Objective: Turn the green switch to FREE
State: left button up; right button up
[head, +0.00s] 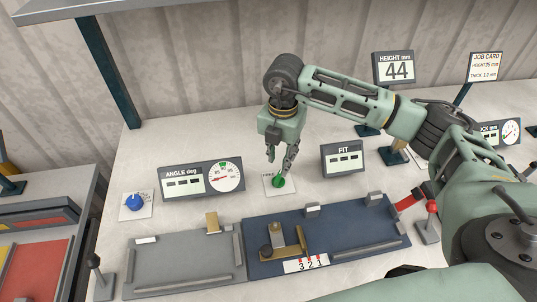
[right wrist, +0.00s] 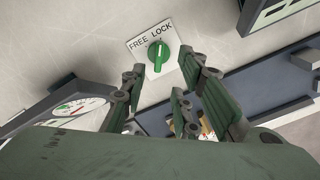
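The green switch (head: 278,181) is a small round knob on a white plate on the bench in the head view. In the right wrist view the green switch (right wrist: 158,54) has a raised grip with a white line, its upper end nearer the word LOCK than FREE. The plate (right wrist: 136,45) reads FREE LOCK. My right gripper (head: 279,156) points down just above the knob; its fingers (right wrist: 165,80) are spread and empty, with the knob beyond the tips. Contact cannot be seen.
An angle display (head: 202,179) and a blue knob (head: 134,202) stand left of the switch. The FIT display (head: 343,158) is to its right. The blue fixture (head: 345,230) and grey fixture (head: 180,268) lie in front. Red-handled levers (head: 432,206) are at right.

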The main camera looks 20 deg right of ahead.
aim_at(279, 174)
notch_tip(279, 174, down, 2)
jog(key=shift+f+p, duration=0.1)
jog(key=shift+p, duration=0.45)
notch_tip(279, 174, down, 5)
jog(key=shift+f+p, duration=0.1)
jog(key=shift+p, duration=0.65)
jog(key=shift+w+f, duration=0.1)
jog(key=shift+f, duration=0.1)
jog(key=shift+c, duration=1.4)
pick_arm(q)
jog(key=shift+s+r+g, duration=0.15)
jog(key=shift+s+r, duration=0.45)
jog(key=shift+s, duration=0.15)
jog(key=shift+s+r+g, duration=0.15)
jog(key=shift+s+r, duration=0.4)
jog(key=shift+s, duration=0.2)
pick_arm(e)
grip_shut()
